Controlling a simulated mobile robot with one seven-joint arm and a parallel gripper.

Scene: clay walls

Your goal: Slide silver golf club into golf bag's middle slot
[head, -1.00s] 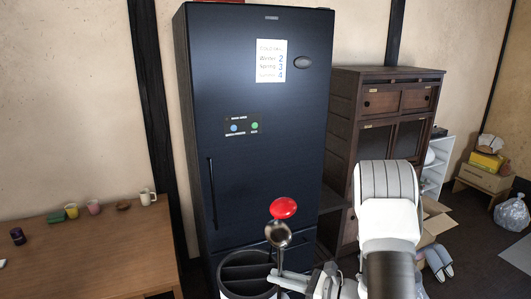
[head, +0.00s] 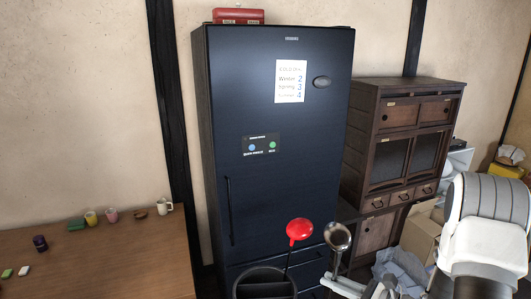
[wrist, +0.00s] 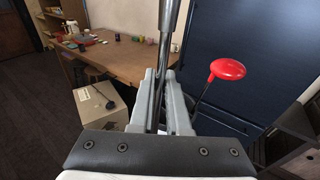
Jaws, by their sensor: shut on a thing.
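The silver golf club has a rounded metallic head (head: 338,238); its shaft also shows in the wrist view (wrist: 168,35). My gripper (head: 336,284) is shut on this shaft, which stands nearly upright between the fingers (wrist: 160,95). The black golf bag (head: 264,284) with its divided opening is at the bottom of the head view, left of my gripper. The club is to the right of the bag opening. A red-headed club (head: 299,230) rises beside the bag's right side, its lower shaft hidden. The lower end of the silver club is out of sight.
A dark refrigerator (head: 275,150) stands behind the bag. A wooden table (head: 100,260) with cups is at the left. A wooden cabinet (head: 405,145) and cardboard boxes (head: 422,236) are at the right. Another box (wrist: 100,105) is on the floor in the wrist view.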

